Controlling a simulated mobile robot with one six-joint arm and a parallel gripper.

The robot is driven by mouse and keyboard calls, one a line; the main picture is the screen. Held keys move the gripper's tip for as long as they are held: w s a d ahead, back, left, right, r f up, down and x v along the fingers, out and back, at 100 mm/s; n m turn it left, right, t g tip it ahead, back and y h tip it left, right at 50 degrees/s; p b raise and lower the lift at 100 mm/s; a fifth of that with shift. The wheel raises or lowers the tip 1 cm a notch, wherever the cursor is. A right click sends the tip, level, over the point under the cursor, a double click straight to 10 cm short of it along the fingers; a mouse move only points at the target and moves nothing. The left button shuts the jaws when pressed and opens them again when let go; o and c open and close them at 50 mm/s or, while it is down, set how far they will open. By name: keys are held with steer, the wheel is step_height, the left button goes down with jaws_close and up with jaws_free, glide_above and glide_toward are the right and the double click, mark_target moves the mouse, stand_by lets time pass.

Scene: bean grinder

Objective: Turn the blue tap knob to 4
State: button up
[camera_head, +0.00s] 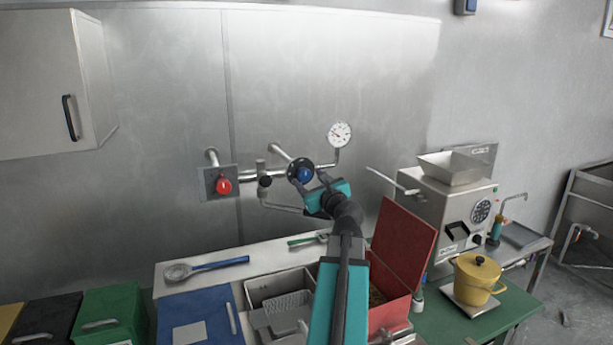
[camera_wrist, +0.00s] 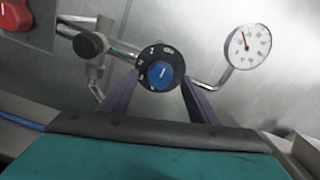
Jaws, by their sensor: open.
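The blue tap knob (camera_head: 305,174) sits on a round black dial on the pipework at the wall. In the wrist view the blue knob (camera_wrist: 160,75) has a light pointer mark, and the dial (camera_wrist: 148,54) around it carries white markings too small to read surely. My gripper (camera_head: 312,183) is at the knob, with its open fingers (camera_wrist: 158,88) to either side of the knob in the wrist view. I cannot tell whether the fingers touch it. A round pressure gauge (camera_head: 340,134) with a red needle is up and right of the knob; it also shows in the wrist view (camera_wrist: 248,46).
A red knob (camera_head: 223,186) on a wall plate and a black knob (camera_head: 265,181) are left of the blue knob. A grinder (camera_head: 440,205) stands right.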

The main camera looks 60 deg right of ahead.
mark_target(304, 175)
steer(key=shift+x, duration=1.3)
steer(key=c, duration=1)
steer(key=shift+c, duration=0.2)
